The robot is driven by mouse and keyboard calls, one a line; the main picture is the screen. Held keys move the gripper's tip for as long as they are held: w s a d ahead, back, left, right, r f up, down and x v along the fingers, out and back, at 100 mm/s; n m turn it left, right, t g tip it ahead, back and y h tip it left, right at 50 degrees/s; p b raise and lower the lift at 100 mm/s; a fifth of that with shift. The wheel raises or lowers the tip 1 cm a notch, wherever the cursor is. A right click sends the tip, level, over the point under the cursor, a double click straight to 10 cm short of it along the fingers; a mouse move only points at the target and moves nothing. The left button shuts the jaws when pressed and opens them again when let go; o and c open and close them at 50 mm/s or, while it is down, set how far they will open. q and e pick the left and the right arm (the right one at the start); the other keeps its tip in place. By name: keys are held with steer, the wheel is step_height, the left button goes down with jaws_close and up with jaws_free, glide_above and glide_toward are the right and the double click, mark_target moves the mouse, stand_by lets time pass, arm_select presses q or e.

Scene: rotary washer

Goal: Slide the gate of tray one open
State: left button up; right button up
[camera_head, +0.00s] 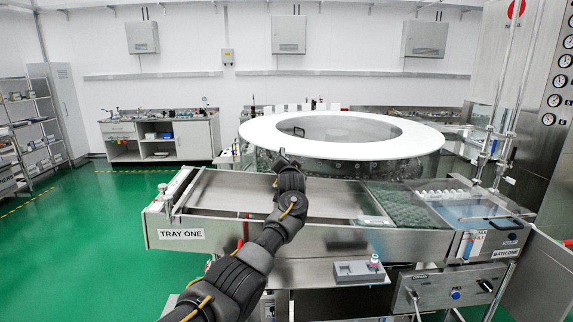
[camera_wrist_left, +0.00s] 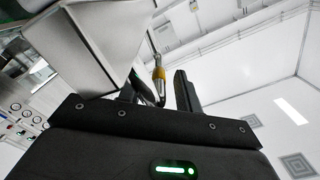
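Tray one (camera_head: 190,247) is a long steel trough with a "TRAY ONE" label on its front left. A thin upright bar (camera_head: 187,190) crosses the trough near its left end; I cannot tell for sure whether this is the gate. My left gripper (camera_head: 285,157) is over the middle of the tray, at its far side, right of that bar and apart from it. In the left wrist view the black fingers (camera_wrist_left: 160,92) stand apart. A metal rod with a yellow band (camera_wrist_left: 158,78) shows between them, and I cannot tell whether they touch it. My right gripper is out of view.
A large white-rimmed rotary washer (camera_head: 400,150) stands behind the tray. Bath one (camera_head: 480,214) adjoins the tray's right end. A small grey device (camera_head: 358,271) sits on a shelf below the tray's front. The green floor at left is clear.

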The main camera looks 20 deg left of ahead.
arm_select(q)
steer(key=b+v, duration=0.3)
steer(key=v, duration=0.7)
steer(key=shift+s+b, duration=0.35)
steer(key=shift+s, duration=0.05)
steer(key=shift+d, duration=0.1)
